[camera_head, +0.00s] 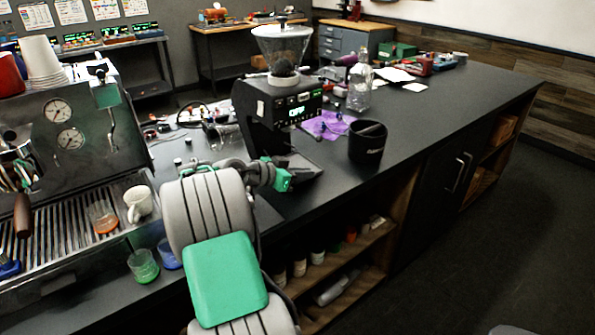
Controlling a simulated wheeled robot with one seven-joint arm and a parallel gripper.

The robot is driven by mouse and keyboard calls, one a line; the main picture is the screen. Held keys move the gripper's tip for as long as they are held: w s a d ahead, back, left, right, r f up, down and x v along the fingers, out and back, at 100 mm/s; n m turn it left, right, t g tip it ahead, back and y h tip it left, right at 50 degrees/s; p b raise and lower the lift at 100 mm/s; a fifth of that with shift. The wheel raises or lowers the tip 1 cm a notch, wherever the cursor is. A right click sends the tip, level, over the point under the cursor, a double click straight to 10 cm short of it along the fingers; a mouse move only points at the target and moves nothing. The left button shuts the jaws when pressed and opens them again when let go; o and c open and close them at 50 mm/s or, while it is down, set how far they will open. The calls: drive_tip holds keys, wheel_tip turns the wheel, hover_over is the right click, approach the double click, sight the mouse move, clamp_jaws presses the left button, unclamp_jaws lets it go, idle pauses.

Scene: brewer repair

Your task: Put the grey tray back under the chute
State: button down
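The black grinder (262,117) stands on the dark counter, with a clear hopper (283,45) on top and a lit display on its front. A flat dark grey piece (302,167) lies low at the grinder's front; I cannot tell whether it is the tray or the grinder's base. My arm reaches in from the bottom and hides part of the counter there. My gripper (284,179) is at the near side of this flat piece, close to or touching it. Its fingers are too small and covered to show whether they are open or shut. The chute is not clear.
A black cup-like bin (367,142), a purple cloth (326,125) and a glass bottle (360,88) stand right of the grinder. The espresso machine (75,135) is at left, with a white mug (138,203) and small glasses. The counter's right part has free room.

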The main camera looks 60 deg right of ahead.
drive_tip(key=w, duration=0.1)
drive_tip(key=w+d, duration=0.1)
drive_tip(key=w, duration=0.1)
drive_tip(key=shift+d+p, duration=0.25)
drive_tip(key=shift+p, duration=0.1)
drive_tip(key=shift+f, duration=0.6)
drive_tip(key=shift+s+f, duration=0.1)
drive_tip(key=shift+f, duration=0.2)
drive_tip(key=c, duration=1.6)
unclamp_jaws()
drive_tip(key=shift+r, duration=0.15)
drive_tip(key=shift+a+r, duration=0.1)
drive_tip(key=shift+a, duration=0.15)
drive_tip(key=b+v, duration=0.1)
drive_tip(key=v, duration=1)
drive_tip(key=shift+a+r, duration=0.2)
